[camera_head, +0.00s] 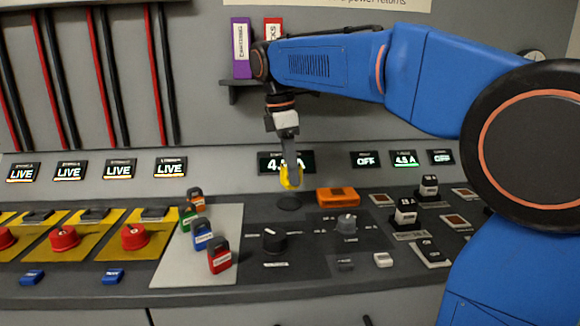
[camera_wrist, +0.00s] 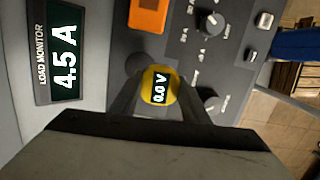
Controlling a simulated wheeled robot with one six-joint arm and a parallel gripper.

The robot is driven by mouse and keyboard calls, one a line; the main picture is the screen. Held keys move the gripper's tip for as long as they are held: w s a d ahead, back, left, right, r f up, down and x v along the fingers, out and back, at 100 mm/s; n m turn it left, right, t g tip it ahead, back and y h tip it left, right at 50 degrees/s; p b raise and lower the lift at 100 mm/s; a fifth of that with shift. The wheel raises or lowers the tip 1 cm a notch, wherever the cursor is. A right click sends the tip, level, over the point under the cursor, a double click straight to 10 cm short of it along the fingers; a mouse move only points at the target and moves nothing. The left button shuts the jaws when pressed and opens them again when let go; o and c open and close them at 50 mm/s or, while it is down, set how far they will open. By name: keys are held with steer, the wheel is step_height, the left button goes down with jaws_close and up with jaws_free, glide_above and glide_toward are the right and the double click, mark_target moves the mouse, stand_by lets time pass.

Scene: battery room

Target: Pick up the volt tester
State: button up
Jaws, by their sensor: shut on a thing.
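The volt tester (camera_head: 291,178) is yellow and hangs upright at the tips of my gripper (camera_head: 286,172), above the dark console top. In the wrist view the volt tester (camera_wrist: 160,87) shows a small black display reading 0.0 V. My gripper (camera_wrist: 160,97) is shut on it, one finger on each side. The tester appears to be raised off the panel, above a dark round spot (camera_head: 289,202). Its lower part is hidden in the wrist view.
An orange box (camera_head: 338,197) lies just right of the tester. The load monitor (camera_head: 286,162) reading 4.5 A is behind it. Coloured padlocks (camera_head: 219,256) stand on a grey plate at left. Knobs (camera_head: 273,240) and black switches (camera_head: 405,212) stick up nearby.

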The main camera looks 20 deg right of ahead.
steer(key=s+a, duration=0.3)
steer(key=s, duration=1.2)
steer(key=shift+s, duration=0.15)
